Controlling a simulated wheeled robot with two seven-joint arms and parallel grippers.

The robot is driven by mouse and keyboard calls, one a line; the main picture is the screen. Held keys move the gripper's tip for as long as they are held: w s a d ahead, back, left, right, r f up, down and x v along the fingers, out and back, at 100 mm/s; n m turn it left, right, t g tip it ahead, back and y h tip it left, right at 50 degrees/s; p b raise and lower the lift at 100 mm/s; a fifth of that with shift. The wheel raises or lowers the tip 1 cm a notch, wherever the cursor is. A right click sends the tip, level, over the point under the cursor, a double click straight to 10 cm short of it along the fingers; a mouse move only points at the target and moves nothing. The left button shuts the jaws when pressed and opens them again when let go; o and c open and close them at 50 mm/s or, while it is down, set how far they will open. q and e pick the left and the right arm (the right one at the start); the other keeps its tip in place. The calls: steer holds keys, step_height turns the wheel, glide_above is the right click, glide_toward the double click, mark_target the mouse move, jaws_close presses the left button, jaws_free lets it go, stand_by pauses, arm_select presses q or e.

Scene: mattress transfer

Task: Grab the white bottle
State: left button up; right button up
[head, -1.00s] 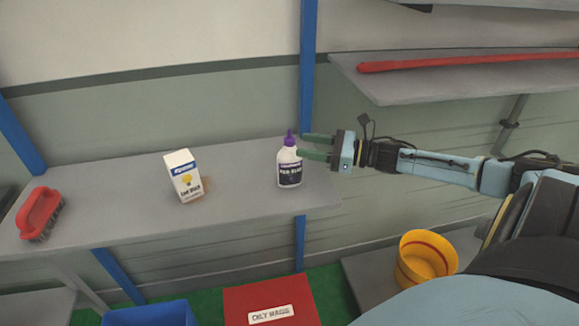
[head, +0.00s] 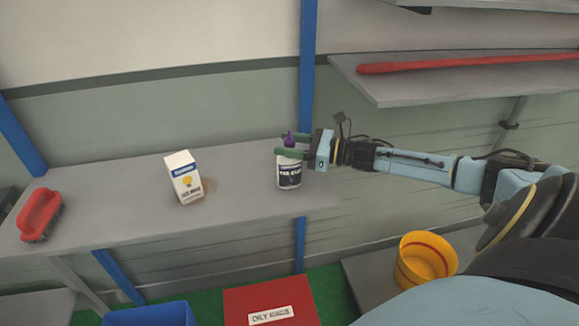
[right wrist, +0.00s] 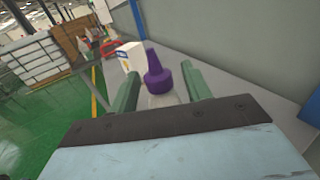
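The white bottle (head: 289,177) with a dark label and a purple pointed cap stands upright on the grey shelf (head: 240,195), near its right end. My right gripper (head: 290,147) reaches in from the right with its green fingers on either side of the bottle's upper part. In the right wrist view the purple cap (right wrist: 158,72) stands between the two open fingers (right wrist: 158,88), with a gap visible on each side. The bottle's lower body is hidden there by the gripper. My left gripper is not in view.
A white carton (head: 184,178) stands on the shelf left of the bottle, and a red brush (head: 40,214) lies at the far left. A blue post (head: 307,70) rises behind the bottle. A yellow bucket (head: 425,260) and a red box (head: 270,300) are lower down.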

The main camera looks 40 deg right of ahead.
jaws_close()
steer(key=shift+r, duration=0.1)
